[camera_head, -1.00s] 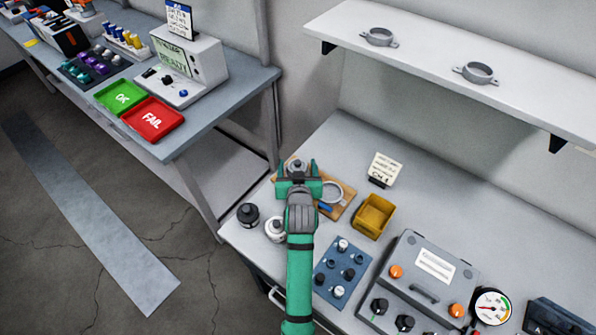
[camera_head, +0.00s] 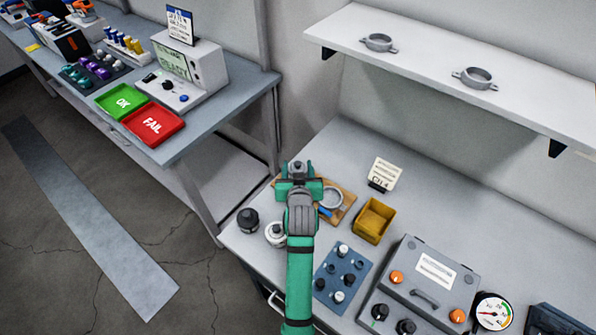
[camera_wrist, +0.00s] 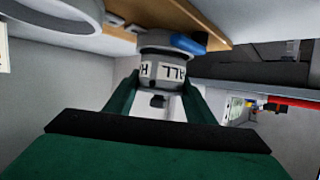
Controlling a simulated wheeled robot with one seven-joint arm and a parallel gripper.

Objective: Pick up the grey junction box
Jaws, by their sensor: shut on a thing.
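My gripper (camera_head: 297,173) is over the left end of a wooden board (camera_head: 347,212) on the right-hand bench. It is shut on a small grey round-bodied thing (camera_head: 297,166), which I take for the grey junction box. In the wrist view the box (camera_wrist: 163,72) sits between the green fingers, with a white band with dark lettering, seemingly "HALL". The fingers hide part of its sides. Whether it is clear of the board cannot be told.
A grey ring (camera_head: 331,197) and a blue item (camera_head: 325,212) lie on the board. A yellow bin (camera_head: 374,221), a card (camera_head: 382,173), a dark jar (camera_head: 248,220), a white jar (camera_head: 275,234) and a blue knob panel (camera_head: 342,277) stand close by. A shelf (camera_head: 430,62) overhangs behind.

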